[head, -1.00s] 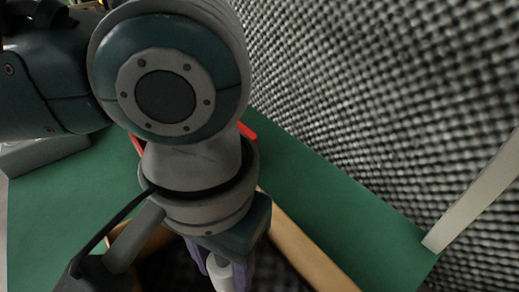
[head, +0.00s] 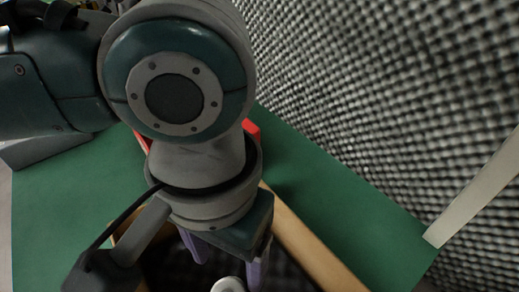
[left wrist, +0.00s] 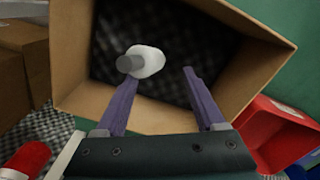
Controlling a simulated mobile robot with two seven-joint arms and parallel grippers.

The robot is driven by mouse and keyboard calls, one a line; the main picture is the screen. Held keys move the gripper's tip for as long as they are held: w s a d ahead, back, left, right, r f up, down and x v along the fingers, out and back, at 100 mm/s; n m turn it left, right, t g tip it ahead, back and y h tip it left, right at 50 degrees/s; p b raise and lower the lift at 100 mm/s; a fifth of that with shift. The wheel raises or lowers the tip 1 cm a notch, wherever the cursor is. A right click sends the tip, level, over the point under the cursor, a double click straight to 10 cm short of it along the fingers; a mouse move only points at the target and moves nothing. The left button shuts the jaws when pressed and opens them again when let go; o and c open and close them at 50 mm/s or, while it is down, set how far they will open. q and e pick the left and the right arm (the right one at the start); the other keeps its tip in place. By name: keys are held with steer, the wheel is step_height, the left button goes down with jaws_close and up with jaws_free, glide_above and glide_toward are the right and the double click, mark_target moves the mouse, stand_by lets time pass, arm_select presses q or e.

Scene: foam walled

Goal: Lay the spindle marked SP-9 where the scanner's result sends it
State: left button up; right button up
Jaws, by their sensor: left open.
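The spindle (left wrist: 149,62), white with a grey end, shows in the left wrist view at the tip of the left finger, inside the outline of an open cardboard box (left wrist: 85,100). In the head view the spindle's white end (head: 228,285) shows at the bottom edge. I cannot read any mark on it, nor tell whether it rests on the box floor. My left gripper (left wrist: 161,78) points down into the box with its purple fingers spread apart; its fingers also show in the head view (head: 226,262). No scanner is recognisable. My right gripper is out of view.
A red bin (left wrist: 272,138) stands right of the box, with a blue one (left wrist: 304,168) beside it. Brown boxes (left wrist: 22,75) stand at left. The green table top (head: 335,200) is bare along the foam wall (head: 390,90). A pale post (head: 475,192) stands at right.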

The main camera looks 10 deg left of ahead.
arm_select(q)
step_height(320, 180, up, 12)
steer(key=r+p, duration=0.1)
steer(key=p, duration=0.4)
steer(key=s+d+f+m+t+h, duration=0.1)
steer(key=s+d+f+t+h, duration=0.1)
steer(key=d+h, duration=0.25)
steer(key=s+a+f+t+y, duration=0.1)
steer(key=s+a+f+y, duration=0.1)
steer(key=a, duration=0.5)
steer(key=s+a+f+n+y, duration=0.1)
steer(key=s+a, duration=0.3)
steer(key=a, duration=0.4)
steer(key=shift+f+t+y, duration=0.4)
steer(key=shift+f+y, duration=0.25)
